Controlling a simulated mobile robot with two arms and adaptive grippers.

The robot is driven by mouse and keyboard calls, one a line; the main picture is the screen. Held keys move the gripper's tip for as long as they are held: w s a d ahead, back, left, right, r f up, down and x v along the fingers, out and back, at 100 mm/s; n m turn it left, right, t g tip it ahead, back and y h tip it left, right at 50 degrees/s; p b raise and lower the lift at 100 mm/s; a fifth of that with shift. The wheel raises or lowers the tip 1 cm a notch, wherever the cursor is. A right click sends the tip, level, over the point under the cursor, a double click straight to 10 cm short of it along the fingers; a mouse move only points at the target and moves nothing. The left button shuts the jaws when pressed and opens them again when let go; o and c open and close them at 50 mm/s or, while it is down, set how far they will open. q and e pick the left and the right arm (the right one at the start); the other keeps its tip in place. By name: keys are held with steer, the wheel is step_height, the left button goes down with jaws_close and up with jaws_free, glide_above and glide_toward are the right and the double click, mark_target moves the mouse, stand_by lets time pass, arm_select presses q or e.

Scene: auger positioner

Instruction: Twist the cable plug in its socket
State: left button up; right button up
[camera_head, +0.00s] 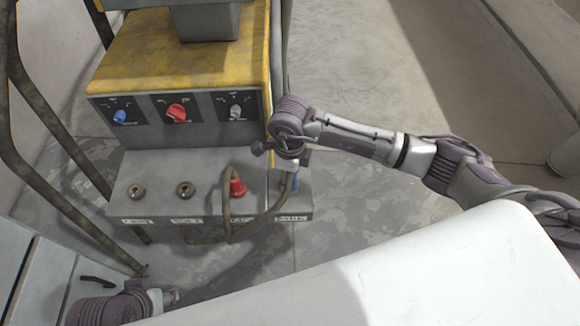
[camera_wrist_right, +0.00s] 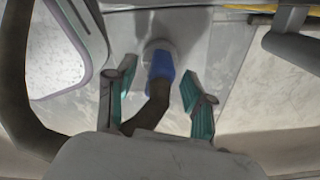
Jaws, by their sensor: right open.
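A blue cable plug (camera_wrist_right: 160,66) with a dark cable (camera_wrist_right: 150,112) sits at a pale round socket (camera_wrist_right: 158,46) in the right wrist view. My right gripper (camera_wrist_right: 158,80) is open, with one teal-padded finger on each side of the plug and visible gaps between. In the head view the blue plug (camera_head: 295,181) shows at the right end of the low grey socket box (camera_head: 210,213), just below my right gripper (camera_head: 287,158). My left gripper (camera_head: 168,297) is low at the left, away from the box; its fingers are not clear.
A red plug (camera_head: 237,187) with a looping cable (camera_head: 227,215) stands on the box beside two empty sockets (camera_head: 185,189). Above is a yellow machine (camera_head: 175,60) with blue, red and white knobs. A dark rail (camera_head: 55,130) runs at the left.

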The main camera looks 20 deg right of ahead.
steer(key=shift+f, duration=0.3)
jaws_close()
arm_select(q)
steer(key=shift+f, duration=0.15)
arm_select(e)
steer(key=n+b, duration=0.1)
steer(key=n, duration=0.1)
steer(key=shift+n+b, duration=0.3)
arm_select(q)
steer(key=shift+w+d+f+t, duration=0.2)
steer(key=shift+w+t, duration=0.1)
steer(key=shift+w, duration=0.3)
steer(key=shift+w+d+f+t, duration=0.2)
steer(key=shift+w+t, duration=0.1)
steer(key=shift+w, duration=0.3)
arm_select(e)
steer(key=shift+n, duration=0.7)
